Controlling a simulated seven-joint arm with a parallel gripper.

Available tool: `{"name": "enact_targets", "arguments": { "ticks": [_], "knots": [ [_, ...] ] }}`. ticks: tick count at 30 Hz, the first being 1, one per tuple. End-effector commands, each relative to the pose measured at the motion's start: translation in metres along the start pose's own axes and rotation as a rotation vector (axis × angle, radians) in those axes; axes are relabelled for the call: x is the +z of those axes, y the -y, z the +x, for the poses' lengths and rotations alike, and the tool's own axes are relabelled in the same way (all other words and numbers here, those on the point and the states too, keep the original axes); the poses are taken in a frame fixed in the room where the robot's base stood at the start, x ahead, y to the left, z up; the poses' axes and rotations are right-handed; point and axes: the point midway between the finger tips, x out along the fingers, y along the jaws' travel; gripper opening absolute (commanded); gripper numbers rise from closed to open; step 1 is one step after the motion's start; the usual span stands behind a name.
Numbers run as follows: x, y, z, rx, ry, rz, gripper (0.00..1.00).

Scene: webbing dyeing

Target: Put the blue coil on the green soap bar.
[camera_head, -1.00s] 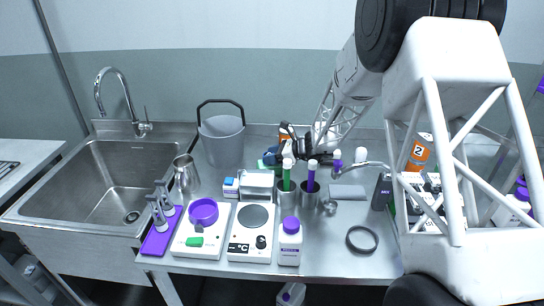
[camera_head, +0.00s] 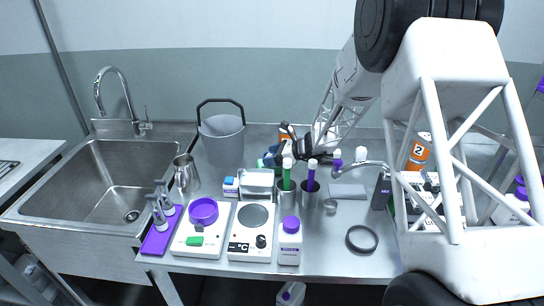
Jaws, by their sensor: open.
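My gripper (camera_head: 284,143) is at the back middle of the metal table, pointing left, with its jaws open. Small blue and green shapes sit close by its fingers. The blue piece (camera_head: 273,149), which may be the blue coil, is just left of the jaws. The green piece (camera_head: 266,160), which may be the green soap bar, is just below it, partly hidden behind the grey-topped box. I cannot tell whether the two touch, or whether the gripper touches either.
A grey bucket (camera_head: 222,142) stands left of the gripper. Two metal cups with green pens (camera_head: 287,172) and purple pens (camera_head: 311,178) stand in front. A hot plate (camera_head: 252,232), a purple-capped bottle (camera_head: 290,241) and a black ring (camera_head: 362,239) are nearer. A sink (camera_head: 110,185) is at left.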

Motion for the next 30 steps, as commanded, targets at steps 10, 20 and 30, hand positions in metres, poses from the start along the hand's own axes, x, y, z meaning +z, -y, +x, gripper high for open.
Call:
{"name": "enact_targets", "arguments": {
  "ticks": [10, 20, 30],
  "knots": [
    [0.002, 0.001, -0.023, -0.002, 0.000, 0.000, 0.73],
    [0.002, 0.001, -0.074, -0.003, 0.000, 0.000, 0.73],
    [0.002, 0.000, -0.114, -0.001, 0.000, 0.000, 0.73]
  ]
}}
